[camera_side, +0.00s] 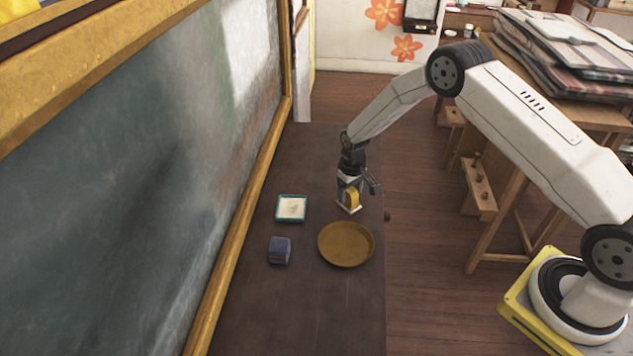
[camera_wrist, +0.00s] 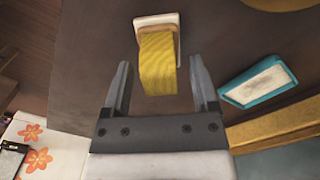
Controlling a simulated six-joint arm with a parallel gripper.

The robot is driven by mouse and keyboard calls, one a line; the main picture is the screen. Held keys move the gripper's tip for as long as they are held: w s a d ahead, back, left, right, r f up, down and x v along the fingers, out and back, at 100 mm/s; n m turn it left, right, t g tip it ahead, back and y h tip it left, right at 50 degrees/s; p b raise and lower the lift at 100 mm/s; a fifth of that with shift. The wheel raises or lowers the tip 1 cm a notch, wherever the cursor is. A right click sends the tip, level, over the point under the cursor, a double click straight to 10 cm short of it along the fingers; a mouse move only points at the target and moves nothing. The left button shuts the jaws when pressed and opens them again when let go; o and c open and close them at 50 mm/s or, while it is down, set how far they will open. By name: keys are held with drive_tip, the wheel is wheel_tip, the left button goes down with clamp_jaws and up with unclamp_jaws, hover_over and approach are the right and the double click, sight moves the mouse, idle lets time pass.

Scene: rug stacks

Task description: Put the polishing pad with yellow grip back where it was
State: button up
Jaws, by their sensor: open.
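The polishing pad with yellow grip (camera_side: 350,200) stands on the dark table top, beyond the round brown dish. In the wrist view its yellow grip (camera_wrist: 158,62) and pale pad base (camera_wrist: 156,20) show ahead of my fingers. My gripper (camera_side: 358,188) is low over the pad. In the wrist view my gripper (camera_wrist: 161,80) is open, with one finger on each side of the yellow grip and a gap on both sides. The side view partly hides the pad behind my gripper.
A teal-rimmed tray with a white inside (camera_side: 291,208) lies left of the pad; it also shows in the wrist view (camera_wrist: 240,97). A dark blue block (camera_side: 279,250) sits nearer. The round brown dish (camera_side: 346,245) stands close in front. The framed board (camera_side: 150,180) borders the table's left side.

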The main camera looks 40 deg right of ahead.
sight(352, 192)
wheel_tip(352, 192, up, 12)
drive_tip(key=shift+f, duration=0.15)
idle(0.5)
idle(0.5)
drive_tip(key=s+a+r+t, duration=0.1)
drive_tip(key=s+r, duration=0.4)
drive_tip(key=s, duration=0.7)
drive_tip(key=s+a+r+t, duration=0.1)
drive_tip(key=s+a+r, duration=0.3)
drive_tip(key=s, duration=0.8)
drive_tip(key=shift+s+r+t, duration=0.3)
drive_tip(key=shift+r, duration=0.2)
